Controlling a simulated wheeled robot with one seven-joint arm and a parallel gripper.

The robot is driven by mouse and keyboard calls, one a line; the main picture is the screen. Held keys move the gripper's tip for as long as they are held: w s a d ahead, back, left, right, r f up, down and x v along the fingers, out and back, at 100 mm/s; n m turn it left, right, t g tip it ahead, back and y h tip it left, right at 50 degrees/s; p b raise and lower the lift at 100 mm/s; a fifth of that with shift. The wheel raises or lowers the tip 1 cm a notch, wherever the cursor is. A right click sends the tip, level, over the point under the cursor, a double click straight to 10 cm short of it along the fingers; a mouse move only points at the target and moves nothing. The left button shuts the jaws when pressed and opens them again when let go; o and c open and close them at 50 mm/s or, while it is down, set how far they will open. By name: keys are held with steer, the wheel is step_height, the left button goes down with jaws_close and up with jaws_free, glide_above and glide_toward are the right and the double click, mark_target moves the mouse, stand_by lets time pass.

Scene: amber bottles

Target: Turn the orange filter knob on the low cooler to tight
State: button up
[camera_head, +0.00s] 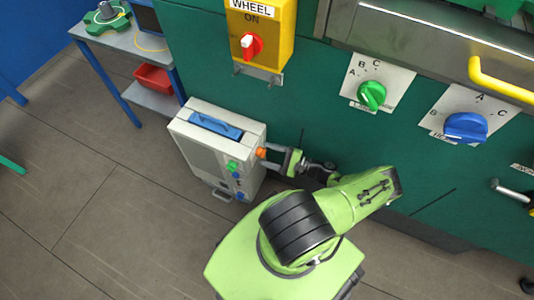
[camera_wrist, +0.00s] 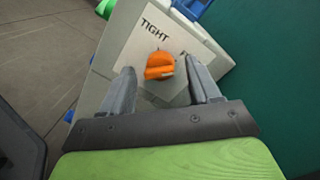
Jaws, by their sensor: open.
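The low cooler (camera_head: 207,146) is a pale box on the floor with a blue handle on top, against the green wall. The orange filter knob (camera_head: 261,152) is on its right side. In the wrist view the orange knob (camera_wrist: 160,65) sits on a pale plate (camera_wrist: 190,42) lettered TIGHT at its upper left; other lettering at the right is partly hidden by a finger. My gripper (camera_head: 273,159) is at that side of the cooler. In the wrist view my gripper (camera_wrist: 160,80) is open, with one finger on each side of the knob and gaps between.
Green and blue knobs (camera_head: 236,180) are on the cooler's front. The wall above has a yellow box with a red switch (camera_head: 251,46), a green dial (camera_head: 371,95) and a blue dial (camera_head: 465,127). A blue-legged table (camera_head: 120,47) stands left. Floor at the lower left is clear.

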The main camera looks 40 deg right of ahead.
steer(key=shift+w+a, duration=0.25)
steer(key=shift+w, duration=0.25)
steer(key=c, duration=1)
steer(key=shift+n, duration=0.4)
steer(key=n+h, duration=0.1)
steer(key=n, duration=1.4)
steer(key=shift+a+n+h+p, duration=0.1)
steer(key=shift+n+h+p, duration=0.25)
steer(key=shift+n+h, duration=0.05)
